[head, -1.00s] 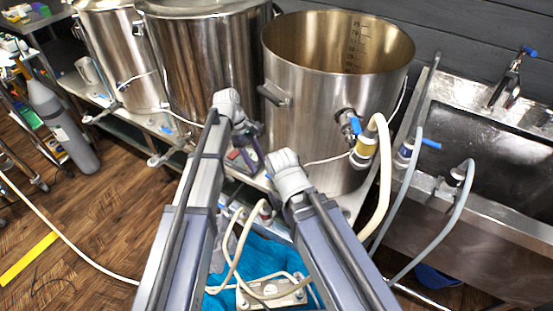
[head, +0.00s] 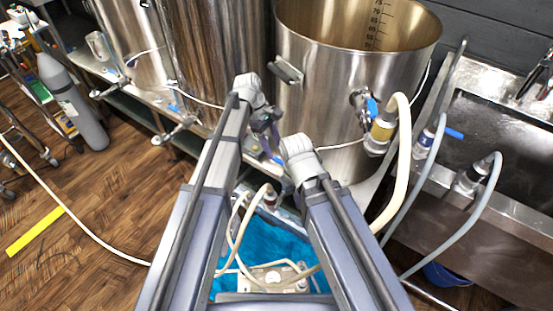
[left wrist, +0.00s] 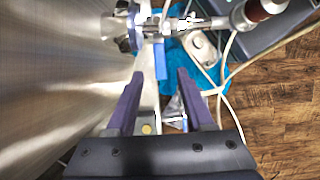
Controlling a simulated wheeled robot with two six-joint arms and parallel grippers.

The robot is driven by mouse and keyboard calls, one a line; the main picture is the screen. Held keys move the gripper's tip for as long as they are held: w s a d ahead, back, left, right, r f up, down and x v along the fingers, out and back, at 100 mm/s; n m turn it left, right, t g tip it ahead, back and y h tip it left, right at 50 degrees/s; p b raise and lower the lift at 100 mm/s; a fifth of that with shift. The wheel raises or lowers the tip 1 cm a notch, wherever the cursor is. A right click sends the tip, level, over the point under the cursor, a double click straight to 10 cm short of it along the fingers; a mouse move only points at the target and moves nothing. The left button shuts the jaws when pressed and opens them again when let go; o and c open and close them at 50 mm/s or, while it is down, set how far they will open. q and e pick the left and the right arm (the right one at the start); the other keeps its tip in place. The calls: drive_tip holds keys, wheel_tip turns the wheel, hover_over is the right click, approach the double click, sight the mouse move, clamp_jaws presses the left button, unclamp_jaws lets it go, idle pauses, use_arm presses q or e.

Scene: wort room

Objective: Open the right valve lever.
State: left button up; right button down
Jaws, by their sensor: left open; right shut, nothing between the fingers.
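On the right kettle (head: 335,95), a valve with a blue lever (head: 372,107) feeds a cream hose with a yellow band. My left gripper (head: 270,130) is left of that valve, near the gap between the middle and right kettles. In the left wrist view its fingers (left wrist: 161,78) are open, and a blue lever (left wrist: 160,60) shows between the tips, beside a steel kettle wall (left wrist: 50,80). I cannot tell whether they touch it, or which kettle this valve belongs to. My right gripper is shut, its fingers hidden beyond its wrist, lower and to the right.
The middle kettle (head: 215,60) stands to the left. A sink (head: 500,150) with grey hoses and another blue lever (head: 453,133) is at right. A pump (head: 270,274) and hoses lie on a blue mat (head: 285,245) below. A gas cylinder (head: 75,110) stands far left.

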sight(279, 160)
use_arm(q)
drive_tip(key=b+x, duration=0.2)
drive_tip(key=x, duration=0.1)
drive_tip(key=shift+s+f, duration=0.1)
drive_tip(key=shift+f, duration=0.15)
drive_tip(key=shift+d, duration=0.1)
drive_tip(key=shift+r, duration=0.1)
clamp_jaws()
idle(1.1)
